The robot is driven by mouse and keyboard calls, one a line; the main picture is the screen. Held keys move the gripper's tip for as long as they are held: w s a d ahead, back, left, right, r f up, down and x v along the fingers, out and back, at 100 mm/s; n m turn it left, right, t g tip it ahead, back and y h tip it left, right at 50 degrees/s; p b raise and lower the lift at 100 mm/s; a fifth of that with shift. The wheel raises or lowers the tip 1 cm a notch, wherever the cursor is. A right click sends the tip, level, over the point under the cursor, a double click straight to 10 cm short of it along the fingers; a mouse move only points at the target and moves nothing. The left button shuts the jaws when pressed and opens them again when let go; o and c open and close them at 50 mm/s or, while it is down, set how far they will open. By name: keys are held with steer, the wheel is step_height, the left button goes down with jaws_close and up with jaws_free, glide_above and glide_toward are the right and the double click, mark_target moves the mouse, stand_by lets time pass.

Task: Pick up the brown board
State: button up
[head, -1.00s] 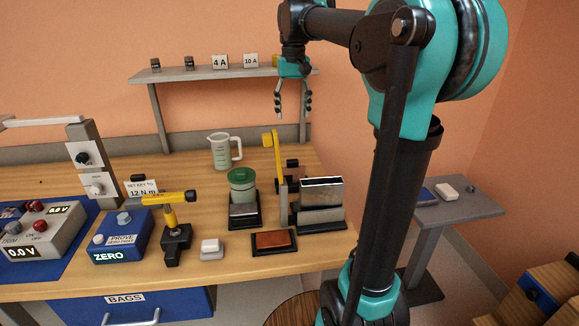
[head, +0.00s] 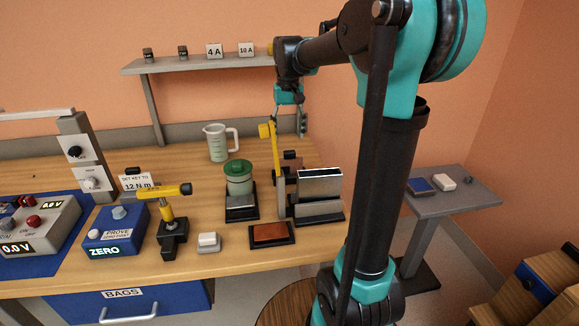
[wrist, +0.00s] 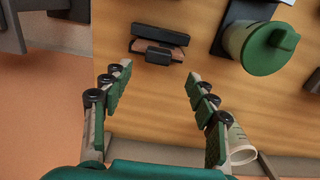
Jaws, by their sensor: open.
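A small brown board (head: 291,161) stands at the back of the bench, behind the yellow lever. In the wrist view the brown board (wrist: 181,52) shows as a narrow strip with black pieces over and beside it. A flat brown pad (head: 270,232) lies in a black tray nearer the bench front.
The yellow lever (head: 276,150) stands close by the board. A green-lidded jar (head: 238,178) and a measuring jug (head: 218,143) stand to the left, a silver-topped block (head: 320,184) to the right. The shelf (head: 205,64) is above and behind.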

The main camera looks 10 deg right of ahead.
mark_target(290, 151)
steer(key=f, duration=0.5)
steer(key=shift+s+d+f, duration=0.1)
steer(key=shift+s+d, duration=0.05)
steer(key=shift+d, duration=0.05)
jaws_close()
